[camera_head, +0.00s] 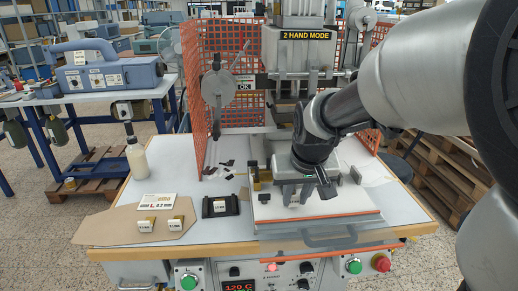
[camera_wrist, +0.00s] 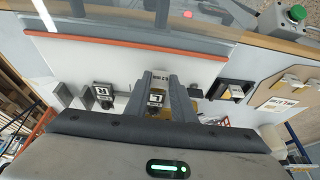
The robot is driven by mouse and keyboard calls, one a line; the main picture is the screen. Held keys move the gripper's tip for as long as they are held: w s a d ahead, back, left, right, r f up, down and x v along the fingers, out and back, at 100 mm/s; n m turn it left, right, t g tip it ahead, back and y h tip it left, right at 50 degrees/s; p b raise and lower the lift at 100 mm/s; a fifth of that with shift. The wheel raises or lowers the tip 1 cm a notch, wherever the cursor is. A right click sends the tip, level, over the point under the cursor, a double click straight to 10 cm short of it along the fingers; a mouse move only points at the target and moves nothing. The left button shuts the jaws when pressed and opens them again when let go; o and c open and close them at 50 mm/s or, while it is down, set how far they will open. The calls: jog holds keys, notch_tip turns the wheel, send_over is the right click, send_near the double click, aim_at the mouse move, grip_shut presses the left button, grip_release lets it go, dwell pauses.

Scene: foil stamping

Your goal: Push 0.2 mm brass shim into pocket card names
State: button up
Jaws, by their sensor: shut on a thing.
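The card (camera_head: 155,201) on the left of the bench appears to read "L 0.2 mm". My gripper (camera_head: 297,192) is low over the press bed, its fingers pointing down. In the wrist view my gripper (camera_wrist: 158,98) is shut on a small brass piece, taken to be the brass shim (camera_wrist: 153,113), partly hidden between the fingers. A white label marked L shows between the fingertips; I cannot tell whether it is on the shim or on the pocket. A second labelled block (camera_wrist: 103,91), seemingly marked R, stands beside. How far the shim sits in a pocket is hidden.
A black tray (camera_head: 220,207) with a white label sits left of the bed. Two labelled brass pieces (camera_head: 146,224) (camera_head: 176,222) lie on brown paper (camera_head: 110,228). A white bottle (camera_head: 136,160) stands behind. Orange mesh guards (camera_head: 238,75) flank the press; its head (camera_head: 297,60) hangs above.

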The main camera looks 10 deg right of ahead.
jog(key=shift+f, duration=0.25)
dwell(0.5)
jog(key=o, duration=1.1)
jog(key=shift+r, duration=0.1)
jog(key=p+v, duration=0.2)
jog(key=v, duration=1.5)
jog(key=shift+r, duration=0.2)
jog(key=s+r+t+p, duration=0.1)
jog(key=s+r+p, duration=0.1)
jog(key=s+p, duration=0.7)
jog(key=s, duration=0.2)
jog(key=shift+s, duration=0.4)
